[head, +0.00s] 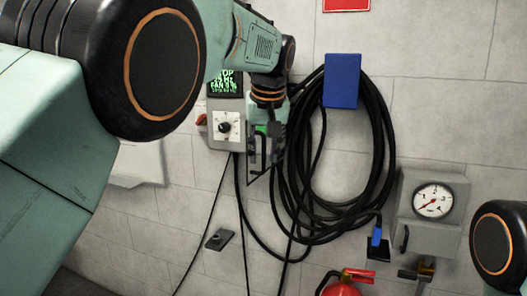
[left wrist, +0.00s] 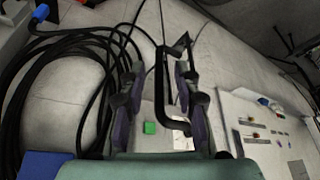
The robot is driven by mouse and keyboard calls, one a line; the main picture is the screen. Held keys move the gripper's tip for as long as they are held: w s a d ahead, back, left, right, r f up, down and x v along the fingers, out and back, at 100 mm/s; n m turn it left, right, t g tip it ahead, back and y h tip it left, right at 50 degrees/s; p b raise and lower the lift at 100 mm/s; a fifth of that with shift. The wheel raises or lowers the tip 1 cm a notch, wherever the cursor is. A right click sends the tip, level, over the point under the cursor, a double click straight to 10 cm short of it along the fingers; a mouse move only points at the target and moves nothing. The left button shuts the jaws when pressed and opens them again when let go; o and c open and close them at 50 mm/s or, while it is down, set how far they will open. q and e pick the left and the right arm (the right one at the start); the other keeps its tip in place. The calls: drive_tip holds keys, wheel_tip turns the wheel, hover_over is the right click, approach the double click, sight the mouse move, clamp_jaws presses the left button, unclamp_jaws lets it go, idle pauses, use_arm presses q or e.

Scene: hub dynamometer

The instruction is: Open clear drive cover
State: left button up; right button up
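My left gripper (head: 264,158) is in front of the wall, at the right side of the grey drive box (head: 225,145) with its green-lettered display and white dial. In the left wrist view the two fingers of my left gripper (left wrist: 159,75) are spread apart. A black bent handle bar (left wrist: 161,95) runs between them, with gaps showing on both sides. A small green button (left wrist: 151,128) shows behind the fingers. I cannot make out the clear cover itself or its edges. My right gripper is not in view.
A coiled black cable (head: 380,150) hangs from a blue holder (head: 342,80) just right of my left gripper. A gauge box (head: 433,215) is on the wall farther right. A red extinguisher (head: 342,288) stands below. Loose cables hang under the drive box.

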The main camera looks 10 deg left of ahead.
use_arm(q)
drive_tip(key=shift+w+f, duration=0.15)
drive_tip(key=shift+w, duration=0.1)
drive_tip(key=v, duration=1.2)
drive_tip(key=shift+s, duration=0.2)
